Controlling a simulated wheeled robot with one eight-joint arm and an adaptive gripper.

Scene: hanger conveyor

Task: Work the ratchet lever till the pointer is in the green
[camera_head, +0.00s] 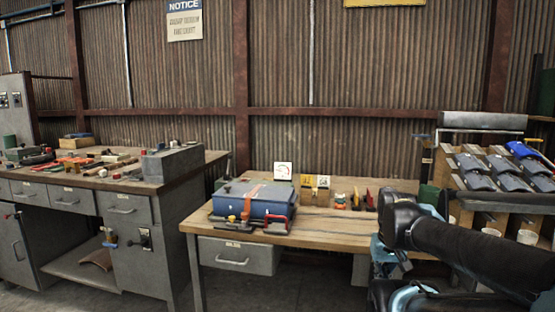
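A blue box (252,201) sits on the wooden bench (330,232) with an orange strap (247,205) over it. Red and yellow metal parts (275,226) lie along its front edge; I cannot tell which of them is the ratchet lever. A small white dial (283,171) with coloured marks stands behind the box. Its pointer is too small to read. My black arm comes in from the right and bends down in front of the bench's right end, apart from the box. My gripper's fingers cannot be made out.
Several small tools and yellow tags (315,182) stand right of the box. A second bench (100,178) with clutter and a grey machine (173,163) stands left. The bench front is mostly clear.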

